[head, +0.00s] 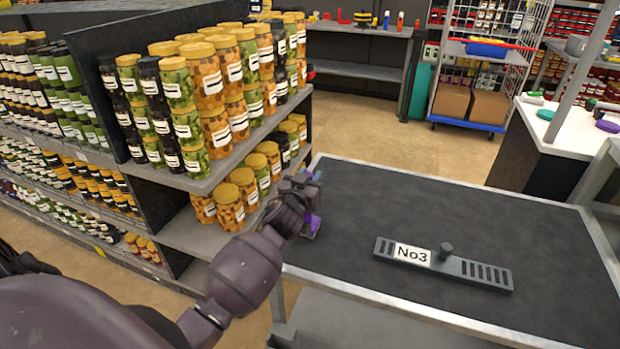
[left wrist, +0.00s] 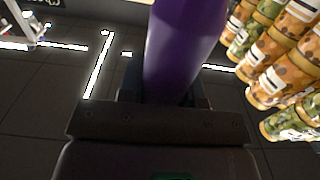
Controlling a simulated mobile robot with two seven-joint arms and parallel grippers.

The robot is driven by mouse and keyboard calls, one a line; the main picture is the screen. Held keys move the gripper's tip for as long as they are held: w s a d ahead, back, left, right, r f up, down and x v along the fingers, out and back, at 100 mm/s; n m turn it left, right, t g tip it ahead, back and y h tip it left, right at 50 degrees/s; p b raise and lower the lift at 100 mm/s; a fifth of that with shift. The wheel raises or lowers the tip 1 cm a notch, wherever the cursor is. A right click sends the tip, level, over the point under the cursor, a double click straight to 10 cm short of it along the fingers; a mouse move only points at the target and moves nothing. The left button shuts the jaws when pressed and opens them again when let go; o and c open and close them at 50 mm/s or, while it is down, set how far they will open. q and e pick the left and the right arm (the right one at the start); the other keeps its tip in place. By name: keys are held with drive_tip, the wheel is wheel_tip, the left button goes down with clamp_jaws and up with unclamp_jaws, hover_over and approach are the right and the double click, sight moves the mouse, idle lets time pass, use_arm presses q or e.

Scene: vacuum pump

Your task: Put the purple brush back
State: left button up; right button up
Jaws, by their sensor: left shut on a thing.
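My left gripper (head: 308,205) is shut on a purple thing, which I take to be the purple brush (head: 313,227). It is above the left end of the dark table, beside the jar shelf. In the left wrist view the smooth purple body of the brush (left wrist: 183,40) stands up between the jaws and runs out of the top of the picture. Its bristles cannot be made out. My right gripper is in neither view.
A grey bar marked No3 (head: 445,263) lies on the dark table (head: 400,205). A shelf (head: 215,170) packed with jars stands close on the left. A white counter (head: 565,125) at the right holds small items, including a purple one (head: 607,126) and a green one (head: 545,115).

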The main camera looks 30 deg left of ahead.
use_arm(q)
drive_tip(key=shift+f, duration=0.1)
drive_tip(key=o, duration=0.9)
drive_tip(key=v, duration=1.2)
drive_tip(key=s+d+f+m+g+h, duration=0.1)
drive_tip(key=s+d+f+g, duration=0.1)
drive_tip(key=s+f, duration=0.4)
drive_tip(key=s+d+f+m+g+h, duration=0.1)
drive_tip(key=s+d+f+g, duration=0.1)
drive_tip(key=s+f, duration=0.5)
drive_tip(key=s+d+f+m+g+h, duration=0.1)
drive_tip(key=s+d+f+g, duration=0.1)
drive_tip(key=s+d+f, duration=0.2)
drive_tip(key=shift+s+f+m+h, duration=0.3)
drive_tip(key=shift+s+f+h, duration=0.1)
drive_tip(key=shift+s+f, duration=0.8)
